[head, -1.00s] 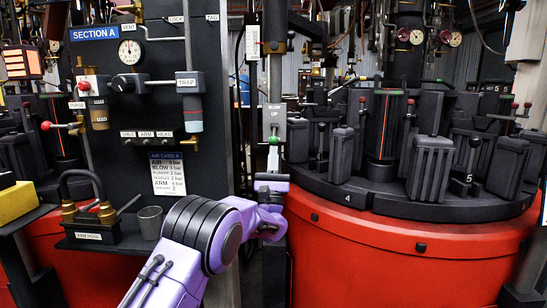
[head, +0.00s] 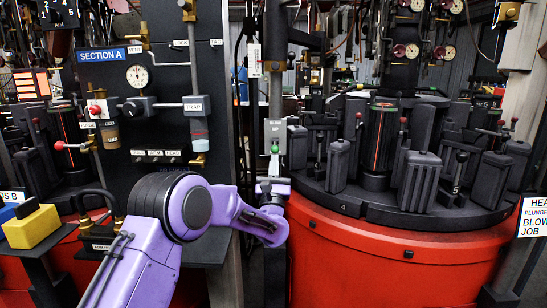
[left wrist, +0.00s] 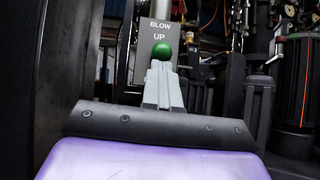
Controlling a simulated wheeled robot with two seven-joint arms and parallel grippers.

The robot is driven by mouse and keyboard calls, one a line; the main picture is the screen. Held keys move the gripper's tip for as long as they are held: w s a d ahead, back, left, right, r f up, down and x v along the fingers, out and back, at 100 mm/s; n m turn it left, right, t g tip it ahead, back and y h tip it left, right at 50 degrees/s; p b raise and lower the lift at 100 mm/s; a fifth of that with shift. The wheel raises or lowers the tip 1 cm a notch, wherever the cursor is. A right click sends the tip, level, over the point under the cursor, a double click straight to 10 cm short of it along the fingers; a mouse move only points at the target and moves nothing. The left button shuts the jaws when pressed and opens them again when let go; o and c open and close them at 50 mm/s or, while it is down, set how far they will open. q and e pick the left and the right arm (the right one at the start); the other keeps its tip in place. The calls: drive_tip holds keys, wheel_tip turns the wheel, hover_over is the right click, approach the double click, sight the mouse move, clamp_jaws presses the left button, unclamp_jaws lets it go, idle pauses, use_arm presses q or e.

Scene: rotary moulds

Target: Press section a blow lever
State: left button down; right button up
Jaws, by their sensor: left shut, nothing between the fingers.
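The blow lever's green ball knob (head: 275,149) shows at the lower end of a grey box (head: 274,130) on a post right of the Section A panel. In the left wrist view the green knob (left wrist: 162,50) stands in front of a grey plate marked BLOW UP (left wrist: 160,30). My left gripper (head: 274,168) is just below the knob. Its grey fingers (left wrist: 162,72) are shut, empty and lined up under the knob in the left wrist view. I cannot tell whether they touch it. The lever's shaft is hidden. My right gripper is not in view.
The Section A panel (head: 105,100), with gauge, valves and labels, stands left of the post. A red round machine base (head: 390,240) with black moulds stands close on the right. A yellow block (head: 32,228) sits at the far left.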

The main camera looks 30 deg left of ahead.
use_arm(q)
drive_tip(key=r+g+h+p, duration=0.1)
drive_tip(key=p, duration=0.2)
drive_tip(key=r+g+p, duration=0.2)
drive_tip(key=p, duration=0.2)
drive_tip(key=r+g+h+p, duration=0.1)
drive_tip(key=r+p, duration=0.1)
drive_tip(key=p, duration=0.1)
drive_tip(key=shift+s+d+g+h, duration=0.3)
drive_tip(key=shift+s+g, duration=0.1)
drive_tip(key=shift+r+g+h+p, duration=0.3)
drive_tip(key=shift+g+p, duration=0.2)
drive_tip(key=shift+p, duration=0.7)
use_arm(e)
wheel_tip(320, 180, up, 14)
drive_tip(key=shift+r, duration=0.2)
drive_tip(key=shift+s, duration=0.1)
use_arm(q)
drive_tip(key=b, duration=0.6)
approach(274, 147)
drive_tip(key=s+d+f, duration=0.3)
drive_tip(key=s, duration=0.1)
drive_tip(key=shift+s+a, duration=0.15)
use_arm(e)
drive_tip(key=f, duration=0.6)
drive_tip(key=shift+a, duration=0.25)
